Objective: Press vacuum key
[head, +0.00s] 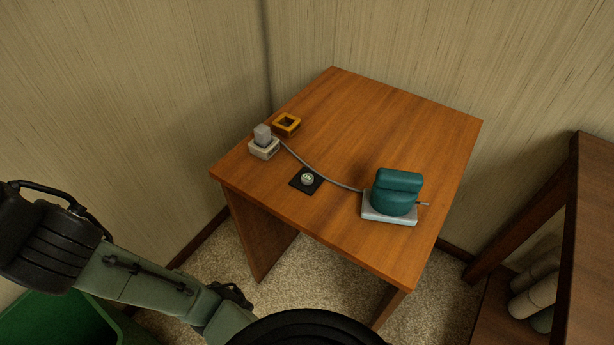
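A small round light button or key (307,178) with a dark mark sits on a black square pad (309,186), near the front left edge of the wooden table. I cannot read its mark. A teal device (397,190) stands on a pale base (388,216) at the table's right side. A grey cord (325,178) runs from it, passing behind the pad, to a pale block with a grey plug-like top (263,146) at the left. My arm shows at the lower left, well apart from the table top. I cannot make out my gripper's fingers in this view.
The rest of the table (375,120) is bare. A dark wooden shelf (590,200) with rolls stands at the right. A green bin (60,320) is at the lower left. Walls close off the back.

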